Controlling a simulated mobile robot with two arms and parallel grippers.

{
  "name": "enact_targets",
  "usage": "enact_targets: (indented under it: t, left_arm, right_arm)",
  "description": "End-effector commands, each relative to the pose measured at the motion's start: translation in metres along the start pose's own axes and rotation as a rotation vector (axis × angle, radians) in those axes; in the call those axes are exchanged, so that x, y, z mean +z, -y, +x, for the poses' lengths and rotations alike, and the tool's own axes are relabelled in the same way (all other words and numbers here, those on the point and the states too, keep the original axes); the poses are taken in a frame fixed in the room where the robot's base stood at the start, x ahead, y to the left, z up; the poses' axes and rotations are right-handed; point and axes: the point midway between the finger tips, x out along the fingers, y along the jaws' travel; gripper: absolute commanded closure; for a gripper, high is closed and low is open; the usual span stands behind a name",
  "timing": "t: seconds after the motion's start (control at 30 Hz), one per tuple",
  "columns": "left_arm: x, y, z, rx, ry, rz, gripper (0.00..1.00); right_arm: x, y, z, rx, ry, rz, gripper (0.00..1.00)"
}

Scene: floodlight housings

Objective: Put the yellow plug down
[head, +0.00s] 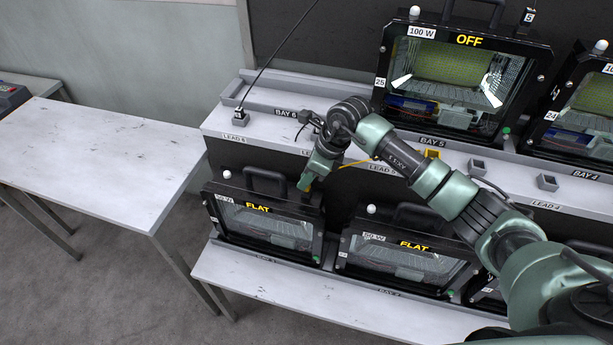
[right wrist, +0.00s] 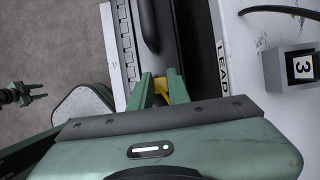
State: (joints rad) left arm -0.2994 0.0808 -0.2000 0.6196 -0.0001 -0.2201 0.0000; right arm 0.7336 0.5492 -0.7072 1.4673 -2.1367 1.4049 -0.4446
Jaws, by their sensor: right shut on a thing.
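My right gripper (head: 304,186) is at the top right corner of the lower-left floodlight housing marked FLAT (head: 270,228). It is shut on the yellow plug (right wrist: 161,87), which shows as a small yellow patch between the green fingers in the right wrist view. The fingers hide most of the plug. I cannot tell whether it touches the housing or sits in a socket. A yellow cable (head: 352,163) runs right from near my gripper, behind the arm, towards a yellow block (head: 432,154) on the shelf. My left gripper (right wrist: 30,92) shows small at the left, its fingers apart and empty.
Another FLAT housing (head: 408,262) stands to the right. A housing marked OFF (head: 462,75) stands above on the upper shelf (head: 225,120). A black cable and small grey blocks lie along that shelf. The white table (head: 95,150) at left is bare.

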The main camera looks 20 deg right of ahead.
Motion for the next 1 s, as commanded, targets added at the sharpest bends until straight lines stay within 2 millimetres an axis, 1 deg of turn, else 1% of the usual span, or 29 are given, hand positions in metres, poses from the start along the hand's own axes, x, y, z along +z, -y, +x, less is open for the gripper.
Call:
enact_targets:
  t: [0.03, 0.27, 0.3, 0.37, 0.67, 0.77, 0.87, 0.93, 1.0]
  left_arm:
    - [0.000, -0.001, 0.004, 0.001, 0.000, 0.000, 0.61]
    - [0.000, -0.002, 0.010, 0.003, -0.001, 0.001, 0.61]
    - [0.000, -0.002, 0.009, 0.003, -0.001, 0.001, 0.61]
    - [0.000, -0.002, 0.009, 0.003, -0.001, 0.001, 0.61]
    - [0.000, -0.002, 0.008, 0.002, -0.001, 0.001, 0.61]
    - [-0.001, -0.002, 0.003, 0.002, -0.001, 0.000, 0.61]
    - [-0.002, -0.002, -0.008, 0.002, -0.001, 0.000, 0.61]
    - [-0.001, -0.002, 0.004, 0.002, -0.002, 0.000, 0.61]
    - [0.000, -0.002, 0.011, 0.002, -0.002, 0.000, 0.61]
  right_arm:
    - [-0.001, 0.000, 0.003, 0.000, 0.000, 0.000, 1.00]
    - [-0.004, 0.000, 0.009, 0.000, 0.000, 0.001, 1.00]
    - [-0.003, 0.000, 0.008, 0.000, 0.000, 0.001, 0.77]
    - [-0.003, 0.000, 0.007, 0.000, 0.000, 0.001, 0.61]
    - [-0.003, 0.000, 0.007, 0.000, 0.000, 0.000, 0.61]
    - [-0.001, 0.000, 0.002, 0.000, 0.001, 0.000, 0.61]
    - [0.004, 0.000, -0.008, 0.000, 0.001, 0.000, 0.61]
    - [0.000, 0.002, -0.014, -0.005, 0.002, -0.001, 0.61]
    - [0.000, 0.002, -0.029, -0.007, 0.002, -0.003, 0.61]
